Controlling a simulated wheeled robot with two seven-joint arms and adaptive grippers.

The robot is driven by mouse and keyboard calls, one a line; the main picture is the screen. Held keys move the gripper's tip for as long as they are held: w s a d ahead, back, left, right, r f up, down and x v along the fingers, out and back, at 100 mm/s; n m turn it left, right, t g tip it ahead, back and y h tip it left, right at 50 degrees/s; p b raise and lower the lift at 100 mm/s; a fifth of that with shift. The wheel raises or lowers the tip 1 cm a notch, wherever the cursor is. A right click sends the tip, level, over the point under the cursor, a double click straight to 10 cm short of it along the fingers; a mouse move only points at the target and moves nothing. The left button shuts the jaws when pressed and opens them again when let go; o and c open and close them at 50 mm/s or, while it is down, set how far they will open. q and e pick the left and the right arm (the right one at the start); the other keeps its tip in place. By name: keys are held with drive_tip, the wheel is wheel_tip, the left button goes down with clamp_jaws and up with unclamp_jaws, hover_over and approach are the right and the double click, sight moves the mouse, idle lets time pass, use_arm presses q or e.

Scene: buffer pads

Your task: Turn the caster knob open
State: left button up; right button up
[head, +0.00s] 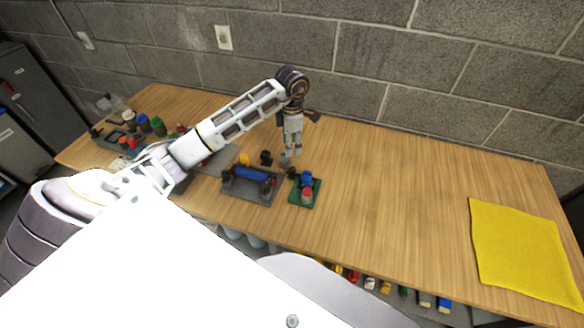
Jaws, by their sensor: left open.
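A dark grey base with a blue roller-like part (253,174) sits near the table's middle, with dark knob-like parts around it. Beside it on the right is a small green plate (304,192) bearing a blue part, a red part and a dark part. I cannot tell which of these is the caster knob. My left gripper (286,160) is open and points down just behind these two pieces. It looks empty, and I cannot tell whether it touches anything. My right gripper is not in view.
The wooden table (400,190) is clear right of the pieces up to a yellow cloth (522,250). Several coloured pieces, among them a green one (158,126), stand at the far left. A block wall (370,50) closes the back. Coloured items show below the front edge.

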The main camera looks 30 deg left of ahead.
sight(292, 169)
use_arm(q)
drive_tip(key=shift+f+p, duration=0.7)
drive_tip(key=shift+f, duration=5.65)
drive_tip(key=shift+c, duration=0.5)
drive_tip(key=c, duration=0.9)
